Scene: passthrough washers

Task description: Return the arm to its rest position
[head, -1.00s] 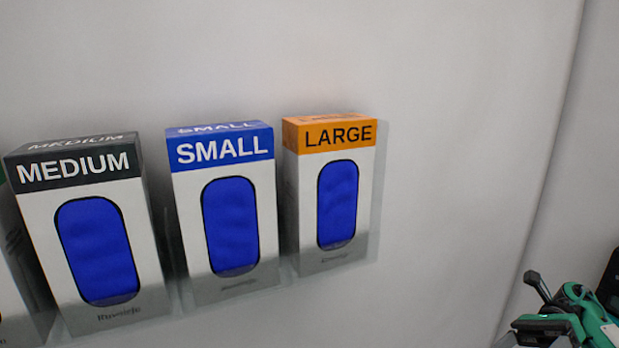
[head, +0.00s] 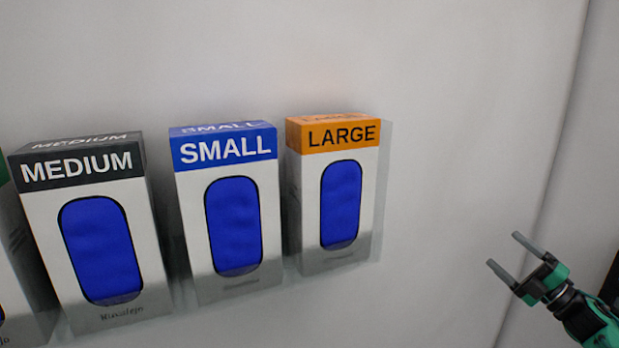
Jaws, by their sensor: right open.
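My right gripper (head: 506,251) is in the lower right of the head view, at the end of a green and black arm. Its two grey fingers are spread apart and point up and left. Nothing is between them. It is clear of the boxes, with a stretch of bare wall between it and the nearest one. My left gripper does not show.
On the wall at left stand boxes marked MEDIUM (head: 99,312), SMALL (head: 226,290) and LARGE (head: 338,262), each with a blue window. Part of another box (head: 12,260) shows at the left edge. The wall (head: 465,130) right of them is bare.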

